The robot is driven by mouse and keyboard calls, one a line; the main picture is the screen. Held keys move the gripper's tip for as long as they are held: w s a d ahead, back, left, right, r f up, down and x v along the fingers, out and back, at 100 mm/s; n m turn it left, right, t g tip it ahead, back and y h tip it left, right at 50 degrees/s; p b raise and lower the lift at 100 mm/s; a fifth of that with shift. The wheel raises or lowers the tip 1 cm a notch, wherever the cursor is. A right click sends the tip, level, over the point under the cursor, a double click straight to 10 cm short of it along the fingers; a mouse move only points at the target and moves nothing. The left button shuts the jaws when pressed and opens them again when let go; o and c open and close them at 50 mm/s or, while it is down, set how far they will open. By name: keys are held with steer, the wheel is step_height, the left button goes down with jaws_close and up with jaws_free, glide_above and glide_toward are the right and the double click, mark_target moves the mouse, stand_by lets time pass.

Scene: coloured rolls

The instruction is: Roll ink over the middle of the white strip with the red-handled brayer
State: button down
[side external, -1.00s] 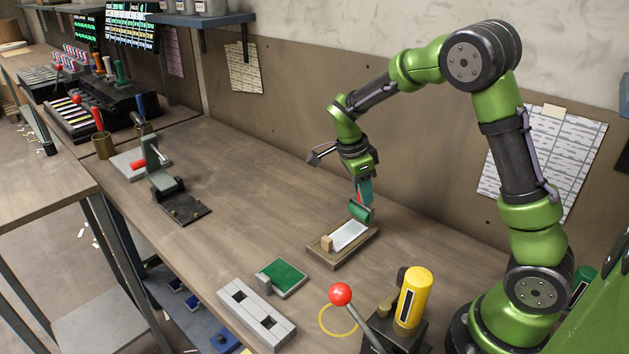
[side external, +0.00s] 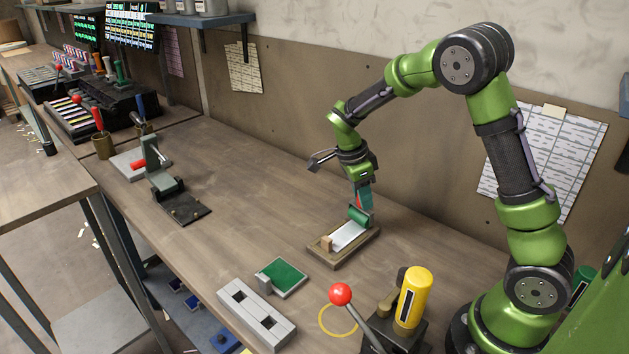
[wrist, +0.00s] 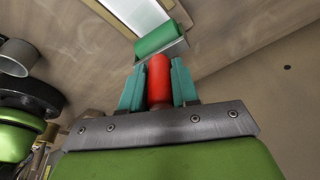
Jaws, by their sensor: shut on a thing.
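The brayer has a red handle (wrist: 159,80) and a green roller (wrist: 158,38). My gripper (wrist: 158,85) is shut on the red handle, with a teal finger on each side in the wrist view. In the side view my gripper (side external: 364,194) points down and the green roller (side external: 358,217) is at the far right end of the white strip (side external: 347,235). The roller looks to be on or just above the strip; I cannot tell which. The strip lies in a wooden tray (side external: 341,259) with a small wooden block (side external: 327,244) at its left end. The visible strip is white.
A green ink pad (side external: 283,276) and a grey block with square holes (side external: 257,315) lie in front. A red-knobbed lever (side external: 341,294) and yellow cylinder (side external: 413,297) stand at front right. A small press (side external: 163,172) stands at left. The table behind the tray is clear.

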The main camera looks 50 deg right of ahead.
steer(key=shift+f, duration=0.3)
steer(key=shift+w+a, duration=0.15)
steer(key=shift+a, duration=2.5)
steer(key=shift+w+a, duration=0.15)
steer(key=shift+a, duration=2.45)
steer(key=shift+s+d+r, duration=0.1)
steer(key=shift+d+r, duration=0.1)
steer(key=shift+d, duration=1.6)
steer(key=shift+s+d+f, duration=0.1)
steer(key=shift+d, duration=1.65)
steer(key=shift+s+d+f, duration=0.1)
steer(key=shift+d, duration=1.6)
steer(key=shift+w+a, duration=0.2)
steer(key=shift+a, duration=5.1)
steer(key=shift+w, duration=0.1)
step_height(320, 180, up, 6)
